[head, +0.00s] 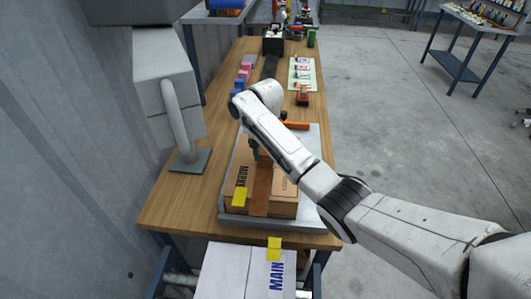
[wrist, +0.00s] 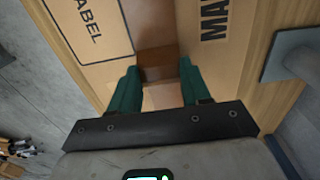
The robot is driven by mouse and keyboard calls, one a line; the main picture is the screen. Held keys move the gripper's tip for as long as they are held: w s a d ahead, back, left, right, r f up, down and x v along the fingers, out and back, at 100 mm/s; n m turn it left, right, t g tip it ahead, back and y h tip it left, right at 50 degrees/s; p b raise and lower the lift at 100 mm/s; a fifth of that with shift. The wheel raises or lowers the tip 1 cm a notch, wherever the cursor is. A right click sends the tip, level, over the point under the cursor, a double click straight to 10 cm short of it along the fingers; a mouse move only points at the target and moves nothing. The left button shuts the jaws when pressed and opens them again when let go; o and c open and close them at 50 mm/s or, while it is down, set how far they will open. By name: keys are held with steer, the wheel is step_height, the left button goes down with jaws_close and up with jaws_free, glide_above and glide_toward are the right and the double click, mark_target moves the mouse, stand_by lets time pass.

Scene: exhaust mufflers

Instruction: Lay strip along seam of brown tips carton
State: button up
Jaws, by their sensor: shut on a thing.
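The brown carton (head: 284,208) lies on a grey plate (head: 313,218) on the wooden bench, with dark print on its top. A darker brown strip (head: 262,188) runs along the middle of its top and hangs over the near edge. The strip also shows in the wrist view (wrist: 150,22), between the printed halves of the carton (wrist: 95,65). My gripper (head: 257,156) is low over the far part of the carton. Its green fingers (wrist: 157,88) are shut on the strip's brown end between them. The seam under the strip is hidden.
A white box (head: 225,270) marked MAIN sits below the bench's near edge. A red tool (head: 302,96), a card sheet (head: 302,73) and small blocks (head: 240,78) lie farther back.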

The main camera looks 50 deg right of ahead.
mark_target(265, 163)
steer(key=shift+f, duration=0.15)
steer(key=o, duration=1.1)
steer(key=shift+r+p, duration=1.35)
steer(key=shift+r, duration=4.05)
